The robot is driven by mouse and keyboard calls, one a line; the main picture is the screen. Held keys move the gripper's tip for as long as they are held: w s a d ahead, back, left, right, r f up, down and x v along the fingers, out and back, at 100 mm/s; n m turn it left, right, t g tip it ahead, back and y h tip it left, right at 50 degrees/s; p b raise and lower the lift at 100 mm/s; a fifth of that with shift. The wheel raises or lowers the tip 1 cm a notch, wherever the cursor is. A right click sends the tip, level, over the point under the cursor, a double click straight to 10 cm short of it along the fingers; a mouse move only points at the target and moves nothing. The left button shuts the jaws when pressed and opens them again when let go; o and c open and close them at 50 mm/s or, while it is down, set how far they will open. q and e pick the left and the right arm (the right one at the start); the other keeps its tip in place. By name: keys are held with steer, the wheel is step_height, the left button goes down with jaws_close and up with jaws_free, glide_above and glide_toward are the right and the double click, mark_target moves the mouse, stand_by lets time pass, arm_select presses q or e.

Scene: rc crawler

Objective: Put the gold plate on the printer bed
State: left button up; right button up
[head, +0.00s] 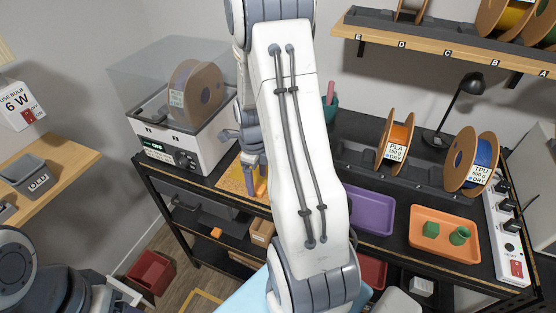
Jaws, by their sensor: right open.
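A gold plate (232,182) shows in the head view, lying on the dark workbench just right of the white machine. My right arm hides part of it. My right gripper (256,183) points down over the plate with its fingers apart. I cannot tell whether the fingers touch the plate. I cannot make out the printer bed; my large white right arm covers the middle of the bench. My left arm shows only in the lower left corner, and its gripper is out of view.
A white machine (184,154) with a clear lid and a spool (196,92) stands left. Right of my arm are a purple tray (368,213), an orange tray (430,215) with green parts, two spools, a black lamp (455,105) and a switch panel (508,225).

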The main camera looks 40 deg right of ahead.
steer(key=shift+f, duration=1.25)
jaws_close()
steer(key=shift+d+r, duration=0.1)
